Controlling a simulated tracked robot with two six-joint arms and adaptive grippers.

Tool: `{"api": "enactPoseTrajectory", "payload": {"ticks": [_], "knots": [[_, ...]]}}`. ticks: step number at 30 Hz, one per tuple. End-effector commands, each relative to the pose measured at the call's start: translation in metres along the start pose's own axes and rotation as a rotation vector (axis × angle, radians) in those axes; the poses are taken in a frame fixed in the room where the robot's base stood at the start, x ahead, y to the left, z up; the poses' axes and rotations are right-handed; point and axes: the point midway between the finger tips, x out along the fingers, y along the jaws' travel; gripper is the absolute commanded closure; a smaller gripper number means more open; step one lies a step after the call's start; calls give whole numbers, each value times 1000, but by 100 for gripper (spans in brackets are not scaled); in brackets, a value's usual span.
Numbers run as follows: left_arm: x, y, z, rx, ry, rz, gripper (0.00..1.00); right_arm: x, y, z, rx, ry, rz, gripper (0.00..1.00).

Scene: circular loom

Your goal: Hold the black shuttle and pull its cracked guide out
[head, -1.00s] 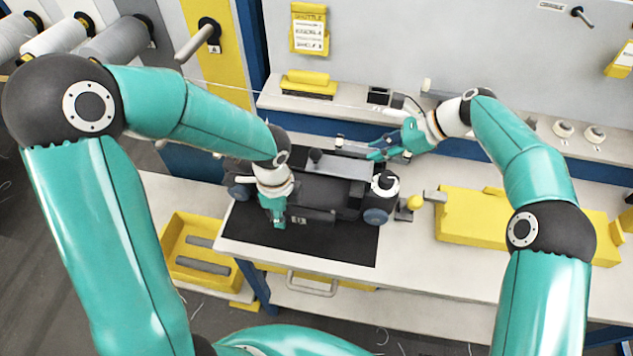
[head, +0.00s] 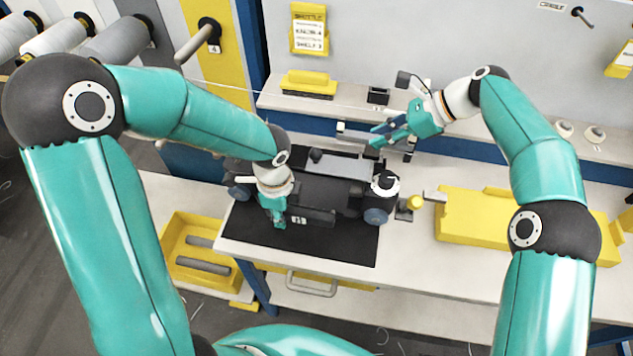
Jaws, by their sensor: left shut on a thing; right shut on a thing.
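The black shuttle (head: 330,194) lies on the dark mat (head: 330,243), with dark wheels at its ends and a grey plate (head: 343,165) on top. My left gripper (head: 277,218) is shut on the shuttle's near left side; its fingertips are partly hidden. My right gripper (head: 380,136) is shut on a thin grey bar that looks like the guide (head: 342,128). The bar's left end sticks out past the fingers, above and behind the shuttle, apart from it. The fingers hide its middle, and I cannot make out a crack.
A yellow bin (head: 172,258) with grey rods stands left of the mat. A back shelf holds a yellow brush (head: 308,84) and small parts. The mat's front strip is clear.

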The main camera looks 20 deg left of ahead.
Motion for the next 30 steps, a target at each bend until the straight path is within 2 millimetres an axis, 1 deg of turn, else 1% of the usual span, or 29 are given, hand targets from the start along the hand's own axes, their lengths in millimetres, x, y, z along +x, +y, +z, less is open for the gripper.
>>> {"api": "enactPoseTrajectory", "payload": {"ticks": [4,17,30], "knots": [[0,0,0,0,0,-1,100,-7,0,7,-1,0,-1,100],[0,0,0,0,0,0,100,-10,0,10,-1,0,-2,100],[0,0,0,0,0,0,100,-34,-1,34,-2,0,-3,100]]}}
